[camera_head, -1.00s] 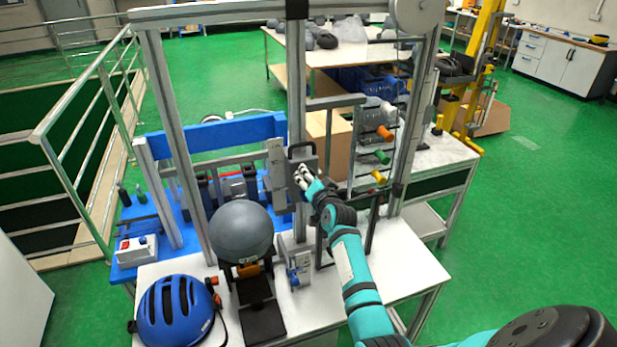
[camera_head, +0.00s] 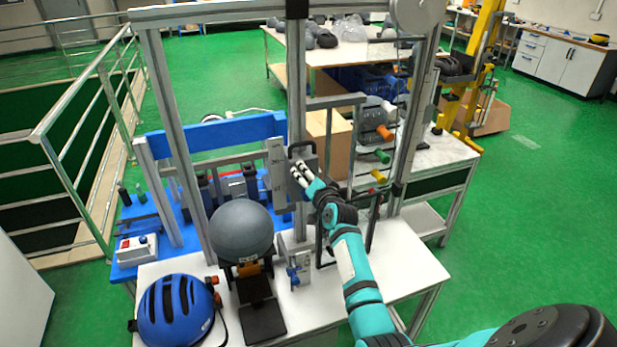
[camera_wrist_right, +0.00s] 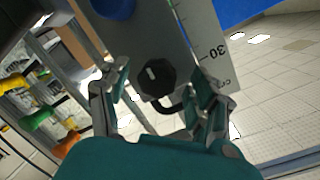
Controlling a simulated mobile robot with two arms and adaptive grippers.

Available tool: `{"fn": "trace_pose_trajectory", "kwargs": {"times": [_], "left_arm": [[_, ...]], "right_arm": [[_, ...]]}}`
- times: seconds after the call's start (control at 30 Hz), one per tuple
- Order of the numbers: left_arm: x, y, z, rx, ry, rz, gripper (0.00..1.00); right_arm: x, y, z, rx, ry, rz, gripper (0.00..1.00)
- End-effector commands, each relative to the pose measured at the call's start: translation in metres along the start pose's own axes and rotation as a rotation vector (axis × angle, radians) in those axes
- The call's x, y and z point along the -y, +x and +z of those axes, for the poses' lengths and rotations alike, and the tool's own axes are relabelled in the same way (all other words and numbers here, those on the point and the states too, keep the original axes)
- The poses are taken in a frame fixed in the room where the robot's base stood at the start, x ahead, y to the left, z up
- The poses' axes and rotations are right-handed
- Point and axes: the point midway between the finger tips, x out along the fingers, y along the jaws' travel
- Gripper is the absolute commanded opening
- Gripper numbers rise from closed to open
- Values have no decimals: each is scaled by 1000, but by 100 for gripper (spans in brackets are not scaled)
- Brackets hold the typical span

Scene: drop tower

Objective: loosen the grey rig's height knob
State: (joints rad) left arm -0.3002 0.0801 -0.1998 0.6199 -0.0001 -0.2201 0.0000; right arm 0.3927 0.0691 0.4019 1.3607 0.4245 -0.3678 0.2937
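The grey rig (camera_head: 180,130) is an upright metal frame on the white table. A scale plate (camera_head: 275,165) and a dark carriage with a loop handle (camera_head: 303,147) sit on its middle post. In the right wrist view, the height knob (camera_wrist_right: 157,78) is black and faceted with a white mark, on a grey plate beside a scale reading 30. My right gripper (camera_head: 301,174) reaches the carriage and hides the knob in the head view. In the wrist view, its open fingers (camera_wrist_right: 160,92) stand on either side of the knob, with gaps visible. My left gripper is out of view.
A grey ball-like headform (camera_head: 241,229) sits on a black stand below the carriage. A blue helmet (camera_head: 174,311) lies at the table's front left. Coloured handles (camera_head: 384,133) stick out right of my gripper.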

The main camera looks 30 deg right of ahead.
Motion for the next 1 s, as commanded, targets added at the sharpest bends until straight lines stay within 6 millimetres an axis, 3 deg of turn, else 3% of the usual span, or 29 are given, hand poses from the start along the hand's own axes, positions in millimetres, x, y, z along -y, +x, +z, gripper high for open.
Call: {"fn": "trace_pose_trajectory", "kwargs": {"times": [0.37,0.8,1.0], "left_arm": [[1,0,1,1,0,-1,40],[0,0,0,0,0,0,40],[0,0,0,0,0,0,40]], "right_arm": [[-1,-11,2,2,-2,1,63],[-1,-94,1,1,-1,2,63],[0,-116,1,1,-1,1,63]]}}
